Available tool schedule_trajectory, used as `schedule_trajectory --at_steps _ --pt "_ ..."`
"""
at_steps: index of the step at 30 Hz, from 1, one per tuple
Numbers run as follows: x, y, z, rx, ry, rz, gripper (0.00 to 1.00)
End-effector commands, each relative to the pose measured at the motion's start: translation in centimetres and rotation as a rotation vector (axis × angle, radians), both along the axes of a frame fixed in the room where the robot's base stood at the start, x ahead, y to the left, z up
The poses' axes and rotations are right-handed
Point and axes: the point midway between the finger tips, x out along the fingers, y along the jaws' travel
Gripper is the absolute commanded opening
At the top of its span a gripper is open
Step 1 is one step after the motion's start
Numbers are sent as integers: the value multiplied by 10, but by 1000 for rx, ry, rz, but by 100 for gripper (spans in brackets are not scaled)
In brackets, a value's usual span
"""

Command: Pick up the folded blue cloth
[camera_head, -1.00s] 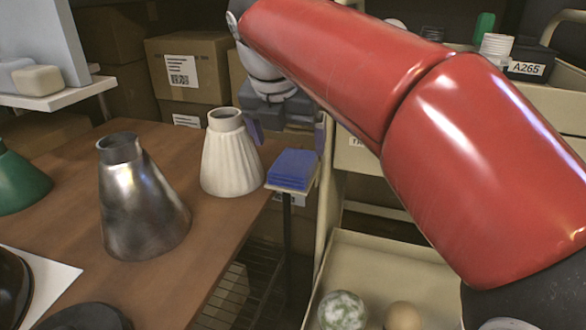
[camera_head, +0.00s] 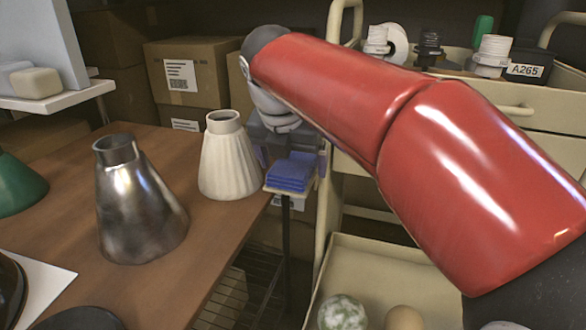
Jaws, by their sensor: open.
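The folded blue cloth (camera_head: 287,176) lies in layers on a small, thin stand (camera_head: 273,189) beside the table's right edge. My gripper (camera_head: 292,161) is open, with one purple-blue finger to the left of the cloth and the other to its right. Its grey body is just behind and above the cloth. I cannot tell whether the fingers touch the cloth. My red arm reaches in from the right and covers part of the background.
A ribbed cream lampshade (camera_head: 228,165) stands close left of the cloth. A shiny metal shade (camera_head: 138,210) stands farther left on the wooden table (camera_head: 205,235). A beige cart (camera_head: 398,262) stands to the right, its lower tray holding two balls. Cardboard boxes (camera_head: 187,78) fill the back.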

Motion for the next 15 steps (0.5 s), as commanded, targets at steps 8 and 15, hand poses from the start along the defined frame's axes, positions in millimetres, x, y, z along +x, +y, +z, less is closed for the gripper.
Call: schedule_trajectory --at_steps 8,15 --pt "0 0 -2 0 -1 0 89" --pt "0 0 -2 0 0 0 77"
